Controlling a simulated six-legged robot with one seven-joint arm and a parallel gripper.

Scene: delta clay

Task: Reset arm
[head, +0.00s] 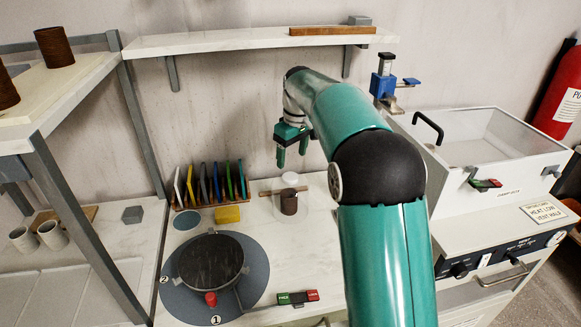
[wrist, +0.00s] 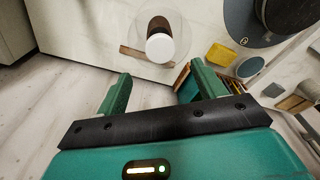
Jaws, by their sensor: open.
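My gripper (head: 292,150) hangs above the worktop near the back wall, with its fingers pointing down. In the wrist view my gripper (wrist: 155,95) has its two green fingers spread wide apart, with nothing between them. A brown cup with a white top (head: 289,198) stands on the worktop below and slightly left of my arm, inside what looks like a clear cover. In the wrist view the white top (wrist: 160,47) shows beyond the fingertips, apart from them.
A rack of coloured plates (head: 208,186), a yellow block (head: 227,214) and a round dark turntable (head: 211,262) stand left of the cup. A shelf (head: 240,40) runs above. A white open-topped box (head: 480,140) stands at right. A red-green switch (head: 298,297) lies in front.

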